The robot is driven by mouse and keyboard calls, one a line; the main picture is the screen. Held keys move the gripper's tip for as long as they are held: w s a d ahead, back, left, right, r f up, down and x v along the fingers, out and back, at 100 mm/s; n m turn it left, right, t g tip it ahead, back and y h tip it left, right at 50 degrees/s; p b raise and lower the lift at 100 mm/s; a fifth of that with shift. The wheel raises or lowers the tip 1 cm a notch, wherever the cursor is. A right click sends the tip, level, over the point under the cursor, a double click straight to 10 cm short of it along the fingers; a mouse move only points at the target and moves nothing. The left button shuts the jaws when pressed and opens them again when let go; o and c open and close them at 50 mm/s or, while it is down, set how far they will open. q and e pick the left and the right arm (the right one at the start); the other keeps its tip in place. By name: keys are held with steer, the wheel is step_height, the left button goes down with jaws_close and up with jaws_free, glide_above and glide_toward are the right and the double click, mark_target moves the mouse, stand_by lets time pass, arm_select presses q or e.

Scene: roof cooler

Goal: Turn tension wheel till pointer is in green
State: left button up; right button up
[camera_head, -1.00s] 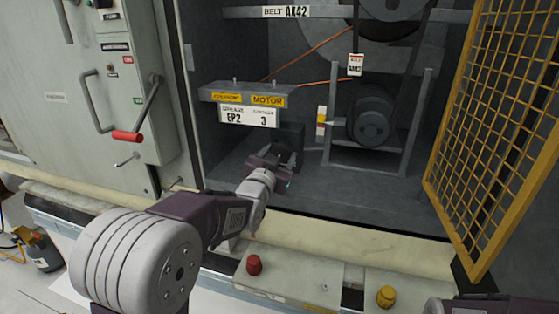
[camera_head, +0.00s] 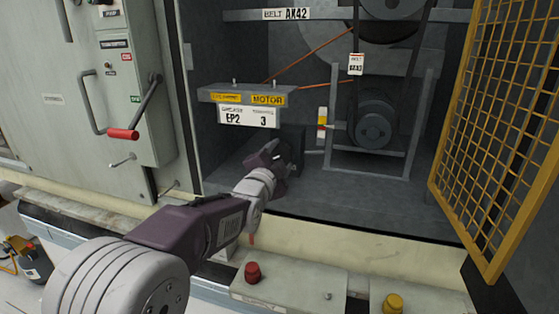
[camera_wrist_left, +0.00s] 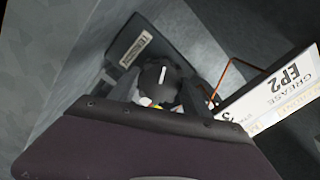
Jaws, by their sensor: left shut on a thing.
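The tension wheel (camera_wrist_left: 158,82) is a dark round knob with a white mark, seen in the left wrist view. My left gripper (camera_wrist_left: 160,92) is shut on it, with a dark finger on each side. In the head view my left gripper (camera_head: 284,158) is inside the cabinet, below the motor plate, and hides most of the wheel. The gauge strip (camera_head: 322,118) stands upright left of the lower pulley, with yellow and red bands visible. A thin pointer (camera_head: 337,126) seems to lie at its right side, around the lower part. I cannot make out a green band. My right gripper is out of view.
A shelf bracket with motor labels (camera_head: 249,96) hangs just above my left gripper. The lower pulley (camera_head: 373,125) and belt are to its right. A yellow mesh door (camera_head: 497,125) stands open at the right. A red knob (camera_head: 252,272) sits on the front ledge.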

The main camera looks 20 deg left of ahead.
arm_select(q)
steer(key=shift+m, duration=0.3)
stand_by(0.4)
steer(key=o, duration=1.3)
steer(key=shift+o, duration=0.2)
steer(key=shift+s, duration=0.1)
steer(key=s, duration=0.9)
steer(key=shift+a, duration=0.15)
steer(key=shift+f, duration=0.1)
